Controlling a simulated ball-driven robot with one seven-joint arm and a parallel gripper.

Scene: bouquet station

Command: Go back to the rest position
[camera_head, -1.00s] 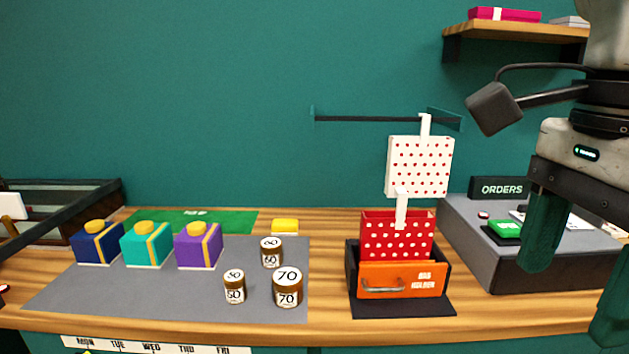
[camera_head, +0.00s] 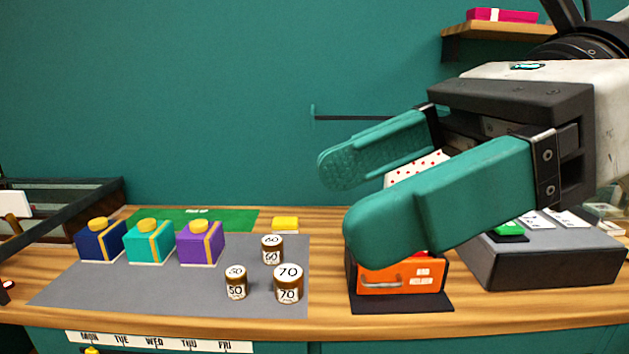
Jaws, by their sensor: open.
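My gripper (camera_head: 345,200) is large in the camera_head view, at the right, with its two teal fingers pointing left and apart. I cannot tell how far the fingers are from these.
A grey mat (camera_head: 150,288) holds navy, teal (camera_head: 149,243) and purple boxes and three weights, one marked 70 (camera_head: 288,284). A grey stand (camera_head: 550,262) is at the right, under my arm. A shelf (camera_head: 500,30) hangs above. The table's left and middle have no arm over them.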

